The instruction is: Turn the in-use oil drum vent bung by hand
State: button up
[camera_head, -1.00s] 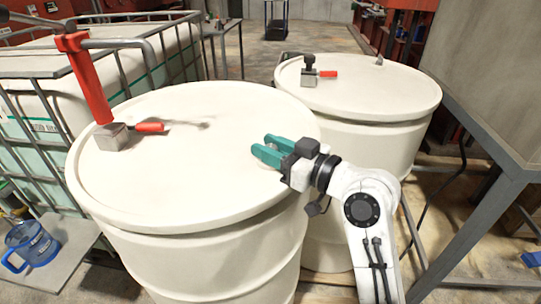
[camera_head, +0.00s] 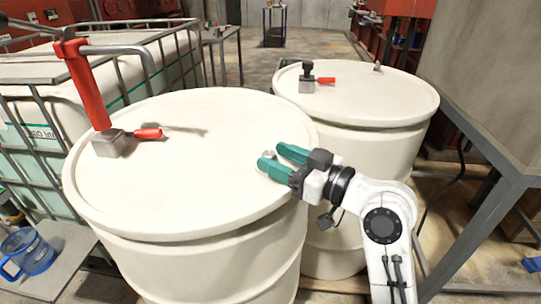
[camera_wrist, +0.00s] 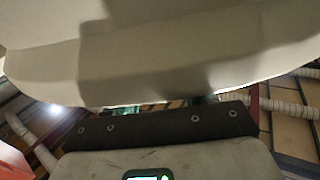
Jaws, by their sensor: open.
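The front drum (camera_head: 150,205) is cream white and carries a red-handled pump (camera_head: 88,85) on a grey block at the left of its lid. A small grey vent bung (camera_head: 268,154) shows near the right side of this lid, right by the fingertips. My gripper (camera_head: 273,155) is open, its two teal fingers pointing left over the lid. The bung appears at or between the tips; whether it touches a finger I cannot tell. The wrist view shows a pale surface (camera_wrist: 160,65) filling the upper part, with the bung not visible there.
A second cream drum (camera_head: 400,98) with a red-handled tap (camera_head: 308,80) stands behind right. A caged tank (camera_head: 35,100) is at left, a blue jug (camera_head: 28,252) on a ledge below it. A grey metal frame (camera_head: 490,215) stands at right.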

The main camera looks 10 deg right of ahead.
jog(key=v, duration=0.8)
jog(key=shift+b, duration=0.45)
jog(key=shift+d, duration=0.1)
jog(key=s+d+f+m+g+h+p, duration=0.1)
jog(key=s+f+m+g+h, duration=0.2)
jog(key=f, duration=0.7)
jog(key=s+d+f+m+g+h+p, duration=0.1)
jog(key=s+d+f+m+g+h, duration=0.3)
jog(key=f, duration=0.6)
jog(key=s+d+f+g+h, duration=0.1)
jog(key=s+d+f, duration=0.1)
jog(key=s+f, duration=0.2)
jog(key=s+d+f+m+g+h, duration=0.1)
jog(key=s+f, duration=0.3)
jog(key=s, duration=0.7)
jog(key=s+d+f+m+g+h+p, duration=0.1)
jog(key=s+d+f+g+h, duration=0.2)
jog(key=s, duration=0.5)
jog(key=shift+d+f, duration=0.2)
jog(key=shift+f, duration=0.4)
